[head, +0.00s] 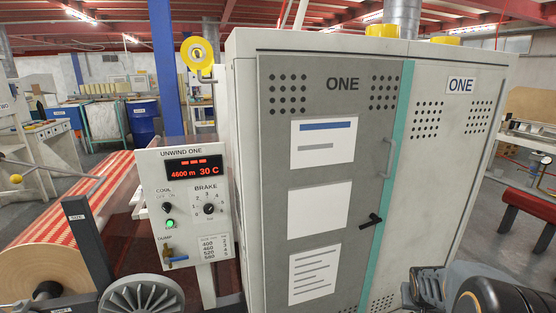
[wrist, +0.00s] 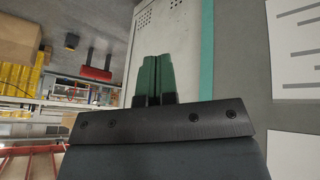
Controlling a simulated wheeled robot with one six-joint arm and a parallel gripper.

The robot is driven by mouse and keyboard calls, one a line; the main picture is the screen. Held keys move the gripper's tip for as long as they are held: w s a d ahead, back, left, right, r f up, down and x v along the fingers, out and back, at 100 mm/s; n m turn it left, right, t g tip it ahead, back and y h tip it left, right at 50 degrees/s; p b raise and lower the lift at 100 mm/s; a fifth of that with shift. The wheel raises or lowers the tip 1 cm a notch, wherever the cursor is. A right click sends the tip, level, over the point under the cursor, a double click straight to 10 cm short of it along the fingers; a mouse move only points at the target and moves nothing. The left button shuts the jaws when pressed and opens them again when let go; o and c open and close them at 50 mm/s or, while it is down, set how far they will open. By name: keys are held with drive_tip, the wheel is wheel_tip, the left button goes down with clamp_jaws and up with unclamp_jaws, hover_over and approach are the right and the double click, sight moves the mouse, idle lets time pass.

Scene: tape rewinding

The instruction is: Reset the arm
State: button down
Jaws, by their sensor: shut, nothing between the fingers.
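My gripper (wrist: 152,80) shows in the wrist view with its two green fingers side by side and shut, nothing between them. Behind the fingers is the pale cabinet side with a teal strip, and a grey door with white sheets is at the right; the wrist view is turned relative to the head view. In the head view, part of my dark arm (head: 490,297) shows at the lower right, in front of the cabinet; the gripper itself is not visible there.
A tall cabinet marked ONE (head: 340,180) fills the middle, with a black door handle (head: 370,220). Left of it stands the UNWIND ONE panel (head: 187,205), with a red-and-white roll (head: 45,275) at the lower left.

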drive_tip(key=s+a+r+n+y+p, duration=0.1)
drive_tip(key=s+a+r+n+p, duration=0.1)
drive_tip(key=s+a+r+p, duration=0.4)
drive_tip(key=s+a+r+n+y+p, duration=0.1)
drive_tip(key=s+a+r+p, duration=0.5)
drive_tip(key=a+r, duration=0.9)
wheel_tip(320, 180, up, 3)
drive_tip(key=shift+s+n+g+y+p, duration=0.3)
drive_tip(key=shift+n+y+p, duration=0.15)
drive_tip(key=shift+y, duration=0.35)
drive_tip(key=c, duration=1.8)
unclamp_jaws()
